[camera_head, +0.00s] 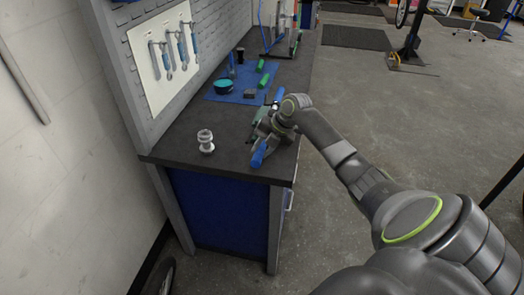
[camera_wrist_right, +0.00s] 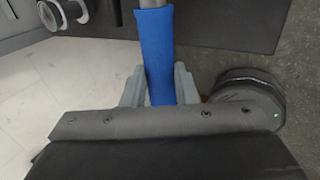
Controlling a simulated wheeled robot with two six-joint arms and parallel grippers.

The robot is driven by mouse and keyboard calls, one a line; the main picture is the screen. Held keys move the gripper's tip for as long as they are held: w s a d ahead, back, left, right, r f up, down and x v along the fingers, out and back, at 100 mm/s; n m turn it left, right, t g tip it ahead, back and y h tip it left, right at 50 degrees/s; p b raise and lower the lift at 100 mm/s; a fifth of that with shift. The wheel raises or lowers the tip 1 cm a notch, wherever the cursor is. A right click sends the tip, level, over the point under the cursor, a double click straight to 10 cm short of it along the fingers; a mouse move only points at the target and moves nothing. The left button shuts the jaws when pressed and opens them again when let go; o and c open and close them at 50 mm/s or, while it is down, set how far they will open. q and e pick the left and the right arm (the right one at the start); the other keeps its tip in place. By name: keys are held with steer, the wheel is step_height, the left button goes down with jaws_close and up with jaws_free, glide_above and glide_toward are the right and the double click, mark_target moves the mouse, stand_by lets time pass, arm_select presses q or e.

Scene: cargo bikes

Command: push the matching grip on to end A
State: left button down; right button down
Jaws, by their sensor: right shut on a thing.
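My right gripper (camera_head: 268,137) is over the front part of the workbench. In the right wrist view its two grey fingers (camera_wrist_right: 160,84) are shut on a blue grip (camera_wrist_right: 157,45), one on each side. A grey tube (camera_wrist_right: 154,4) meets the grip's far end in line with it; how far it reaches inside is hidden. In the head view the blue grip (camera_head: 258,156) shows near the bench's front edge. The rest of the bar, and any end label, is largely hidden by my gripper. My left gripper is not in view.
A pale metal spool-shaped thing (camera_head: 206,141) stands left of my gripper. Behind are a blue mat (camera_head: 222,97) with a teal round dish (camera_head: 224,87), a grey block (camera_head: 250,94) and green grips (camera_head: 264,80). A tool board (camera_head: 162,45) hangs at left.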

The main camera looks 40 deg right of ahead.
steer(key=shift+w+d, duration=0.1)
stand_by(0.3)
steer(key=shift+w+d+b, duration=1.65)
steer(key=shift+d+b, duration=0.25)
steer(key=shift+b, duration=0.5)
steer(key=shift+d, duration=0.1)
steer(key=shift+w+d+r+b, duration=0.15)
steer(key=shift+w+d+b, duration=0.1)
steer(key=shift+d+b, duration=0.05)
steer(key=c, duration=1.1)
jaws_free()
steer(key=shift+d, duration=0.1)
steer(key=shift+o, duration=0.2)
steer(key=b+v, duration=0.3)
steer(key=v, duration=1.4)
